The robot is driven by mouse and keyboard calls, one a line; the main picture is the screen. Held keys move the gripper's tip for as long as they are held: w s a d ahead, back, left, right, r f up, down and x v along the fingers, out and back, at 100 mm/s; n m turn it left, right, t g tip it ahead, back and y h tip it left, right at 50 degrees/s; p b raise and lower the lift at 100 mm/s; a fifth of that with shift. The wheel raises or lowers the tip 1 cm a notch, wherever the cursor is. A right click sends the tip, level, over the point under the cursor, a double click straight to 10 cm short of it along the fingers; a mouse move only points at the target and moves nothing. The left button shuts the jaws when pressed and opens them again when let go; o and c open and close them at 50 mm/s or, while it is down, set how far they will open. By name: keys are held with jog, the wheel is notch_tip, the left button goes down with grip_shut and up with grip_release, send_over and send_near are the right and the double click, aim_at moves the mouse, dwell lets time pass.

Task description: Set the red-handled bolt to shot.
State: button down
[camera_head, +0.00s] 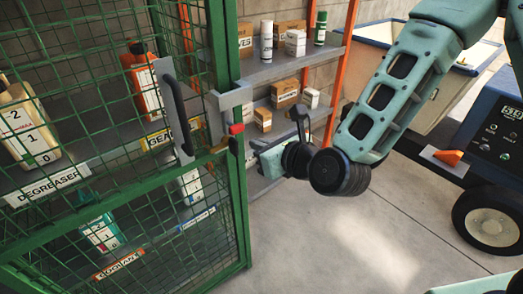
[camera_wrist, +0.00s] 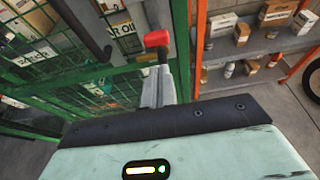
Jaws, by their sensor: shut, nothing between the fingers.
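The red-handled bolt (camera_head: 236,129) sits at the edge of the green mesh cage door, by a grey latch bracket (camera_head: 229,99). Its red handle also shows in the wrist view (camera_wrist: 157,39), just beyond my fingertips. My gripper (camera_wrist: 158,72) is shut and empty, with its fingers pointing at the handle. I cannot tell whether the fingertips touch it. In the head view my gripper (camera_head: 255,145) is just right of and below the red handle. The bolt's rod is mostly hidden, so its position is unclear.
A black pull handle (camera_head: 176,112) stands out from the cage door left of the bolt. Degreaser and other containers stand inside the cage. An orange-framed shelf (camera_head: 275,70) with boxes is behind. A blue wheeled machine (camera_head: 500,130) is at the right. The floor between is clear.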

aim_at(242, 124)
jog(key=p+x, duration=0.1)
jog(key=x, duration=0.6)
jog(key=shift+w+a, duration=0.1)
jog(key=shift+w, duration=0.05)
notch_tip(242, 124, up, 4)
jog(key=p, duration=0.2)
jog(key=shift+f+p, duration=0.2)
jog(key=shift+p, duration=0.15)
jog(key=shift+r, duration=0.2)
jog(key=shift+r, duration=0.1)
